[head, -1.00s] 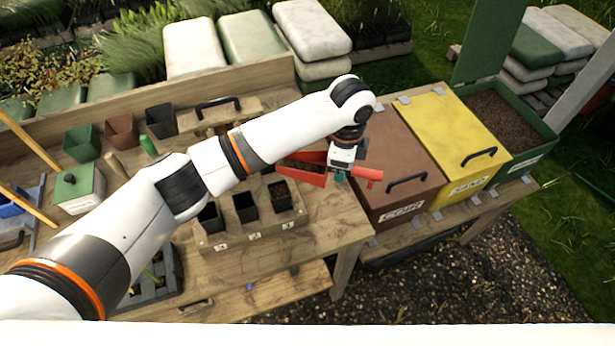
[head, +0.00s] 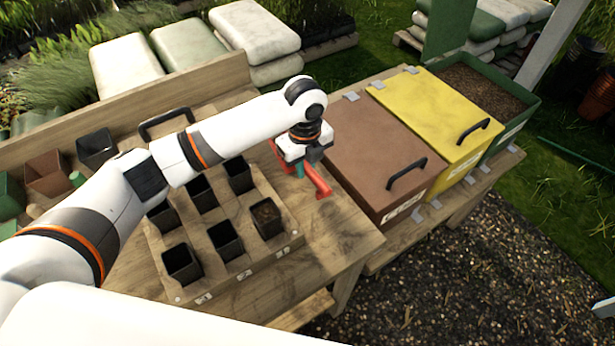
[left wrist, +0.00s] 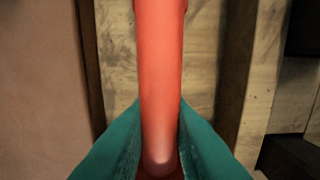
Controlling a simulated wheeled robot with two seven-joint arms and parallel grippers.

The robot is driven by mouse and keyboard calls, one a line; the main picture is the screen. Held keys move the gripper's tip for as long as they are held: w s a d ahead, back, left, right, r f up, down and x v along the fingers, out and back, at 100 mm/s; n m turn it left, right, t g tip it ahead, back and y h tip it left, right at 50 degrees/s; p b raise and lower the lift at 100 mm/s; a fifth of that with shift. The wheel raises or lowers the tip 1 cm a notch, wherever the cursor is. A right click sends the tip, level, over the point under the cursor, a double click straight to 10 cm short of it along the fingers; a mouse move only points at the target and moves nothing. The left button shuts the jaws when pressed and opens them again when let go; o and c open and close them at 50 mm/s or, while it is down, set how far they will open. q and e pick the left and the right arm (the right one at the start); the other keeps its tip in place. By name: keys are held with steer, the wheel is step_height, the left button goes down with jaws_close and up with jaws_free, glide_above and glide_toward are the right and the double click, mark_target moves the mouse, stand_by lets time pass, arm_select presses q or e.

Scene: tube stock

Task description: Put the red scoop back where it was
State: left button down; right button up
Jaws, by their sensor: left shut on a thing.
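My left gripper (head: 300,170) is shut on the handle of the red scoop (head: 320,186). The scoop is at the right end of the wooden bench, between the pot tray and the brown-lidded bin. Its pan is mostly hidden behind my gripper and arm. In the left wrist view, the red handle (left wrist: 160,80) runs down the middle between the teal fingers (left wrist: 160,150). I cannot tell whether the scoop touches the bench. My right gripper is not in view.
A wooden tray (head: 190,287) with several black pots stands left of the scoop; its front right pot (head: 267,215) holds soil. To the right are the closed brown bin (head: 370,140), the closed yellow bin (head: 440,110) and an open green bin (head: 532,108). Bare bench (head: 335,235) lies in front.

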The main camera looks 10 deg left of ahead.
mark_target(306, 189)
arm_select(q)
step_height(306, 189, down, 5)
steer(key=shift+f+p, duration=0.15)
steer(key=shift+p, duration=0.3)
steer(key=shift+f, duration=0.2)
steer(key=c, duration=1.3)
jaws_free()
steer(key=shift+r, duration=0.1)
step_height(306, 189, up, 12)
steer(key=shift+f+b, duration=0.15)
steer(key=shift+b, duration=0.75)
steer(key=shift+r, duration=0.25)
